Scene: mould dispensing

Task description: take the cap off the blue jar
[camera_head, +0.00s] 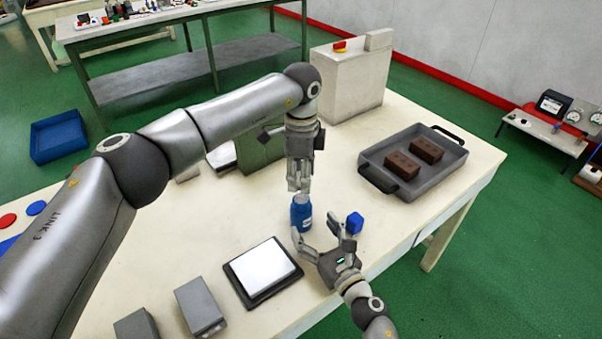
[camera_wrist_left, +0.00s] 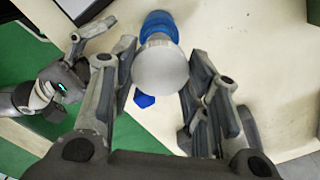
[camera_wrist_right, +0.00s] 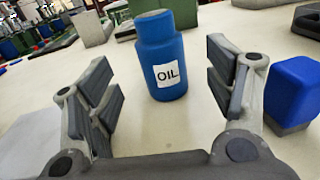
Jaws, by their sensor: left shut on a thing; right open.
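The blue jar (camera_head: 301,214) stands upright on the cream table; its white OIL label shows in the right wrist view (camera_wrist_right: 167,75). My left gripper (camera_head: 298,188) points down above the jar and is shut on a pale round cap (camera_wrist_left: 161,66). In the left wrist view the cap partly hides the blue jar (camera_wrist_left: 158,25). The right wrist view shows a greyish jar top with no cap on it. My right gripper (camera_head: 322,232) is open near the jar. The jar stands ahead of its fingers, which do not appear to touch it.
A small blue block (camera_head: 355,222) stands close beside my right gripper. A scale with a pale plate (camera_head: 263,271) lies in front. A grey tray (camera_head: 437,177) with two brown blocks stands at the right. Grey blocks (camera_head: 200,306) lie near the front edge.

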